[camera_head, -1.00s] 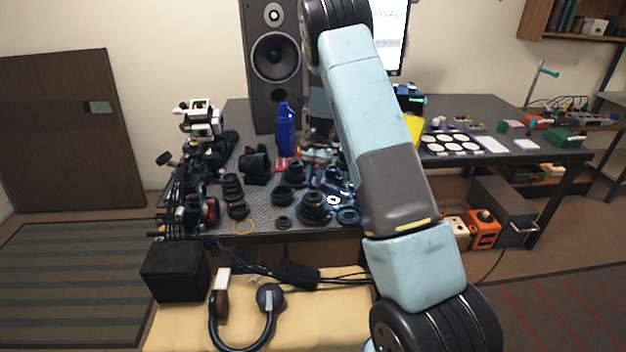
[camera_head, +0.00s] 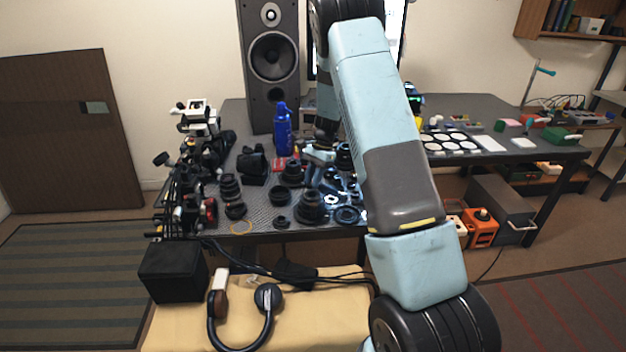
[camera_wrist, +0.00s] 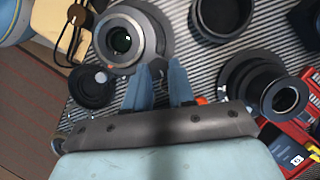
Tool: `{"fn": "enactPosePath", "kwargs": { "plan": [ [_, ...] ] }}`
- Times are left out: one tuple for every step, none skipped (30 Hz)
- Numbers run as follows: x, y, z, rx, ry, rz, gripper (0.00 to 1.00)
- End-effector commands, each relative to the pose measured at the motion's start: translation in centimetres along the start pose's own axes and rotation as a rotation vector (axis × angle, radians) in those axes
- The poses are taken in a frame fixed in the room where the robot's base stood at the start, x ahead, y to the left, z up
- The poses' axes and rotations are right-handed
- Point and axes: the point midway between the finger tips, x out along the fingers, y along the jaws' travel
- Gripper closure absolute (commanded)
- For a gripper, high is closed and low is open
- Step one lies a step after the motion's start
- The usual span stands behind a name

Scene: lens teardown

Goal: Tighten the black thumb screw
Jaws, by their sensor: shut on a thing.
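My gripper (camera_wrist: 160,68) shows two blue fingers in the wrist view, with a narrow gap between them. The fingertips meet the edge of a grey lens barrel (camera_wrist: 152,30) with a dark green glass and a thin red mark. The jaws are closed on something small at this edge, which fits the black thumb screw. The screw itself is hidden by the fingers, so I cannot see its turn.
Black rings and lens parts (camera_head: 311,206) crowd the striped mat around the gripper. A black ring (camera_wrist: 222,16) and a lens part (camera_wrist: 284,98) are close by in the wrist view, with a red tray (camera_wrist: 291,150). A blue bottle (camera_head: 282,130) stands behind.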

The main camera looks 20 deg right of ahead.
Motion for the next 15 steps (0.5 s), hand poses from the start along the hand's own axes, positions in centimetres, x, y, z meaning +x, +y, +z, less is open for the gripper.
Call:
{"fn": "enactPosePath", "kwargs": {
  "plan": [
    [-0.02, -0.14, 0.09, -0.002, 0.0, -0.002, 1.0],
    [-0.02, -0.14, 0.09, -0.002, 0.0, -0.002, 1.0],
    [-0.02, -0.14, 0.09, -0.002, 0.0, -0.002, 1.0],
    [-0.02, -0.15, 0.09, -0.002, 0.0, -0.002, 1.0],
    [-0.02, -0.15, 0.09, -0.003, 0.0, -0.002, 1.0],
    [-0.02, -0.15, 0.09, -0.003, 0.0, -0.002, 0.75],
    [-0.02, -0.15, 0.09, -0.003, 0.0, -0.002, 0.72],
    [-0.02, -0.15, 0.09, -0.003, 0.0, -0.001, 0.7],
    [-0.02, -0.13, 0.09, -0.003, 0.0, -0.001, 0.66],
    [-0.02, -0.12, 0.08, -0.003, 0.0, -0.001, 0.63],
    [-0.02, -0.11, 0.07, -0.003, 0.0, -0.001, 0.6],
    [-0.01, -0.09, 0.07, -0.002, 0.0, -0.001, 0.56],
    [-0.01, -0.08, 0.06, -0.002, 0.0, 0.0, 0.53],
    [0.0, -0.07, 0.06, -0.002, 0.0, 0.0, 0.5],
    [0.01, -0.04, 0.05, -0.002, 0.0, 0.0, 0.5]
  ]
}}
